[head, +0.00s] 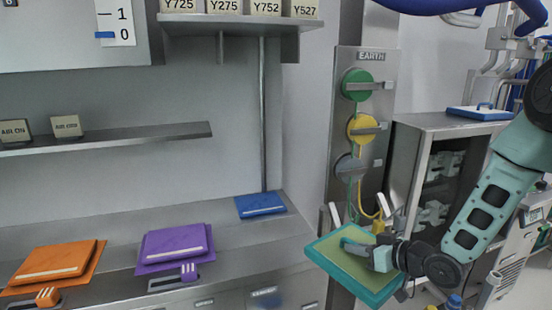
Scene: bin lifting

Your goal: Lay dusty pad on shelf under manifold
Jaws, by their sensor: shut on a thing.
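A teal-edged pad with a dull olive face (335,258) is held in the air at the lower middle right, slightly tilted. It looks like the dusty pad. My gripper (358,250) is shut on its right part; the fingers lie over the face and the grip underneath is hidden. A long grey shelf (165,131) on the left wall carries small labelled blocks. A higher shelf (230,20) carries labelled boxes. I cannot tell which shelf the task means. The EARTH panel (373,56) with green, yellow and grey round fittings stands behind the pad.
On the counter (225,235) lie an orange pad (55,262), a purple pad (175,243) and a blue pad (260,205). A metal cabinet (410,150) with an open front stands right of the panel, with a blue-and-white tray (480,113) on top. Pipes (500,40) hang upper right.

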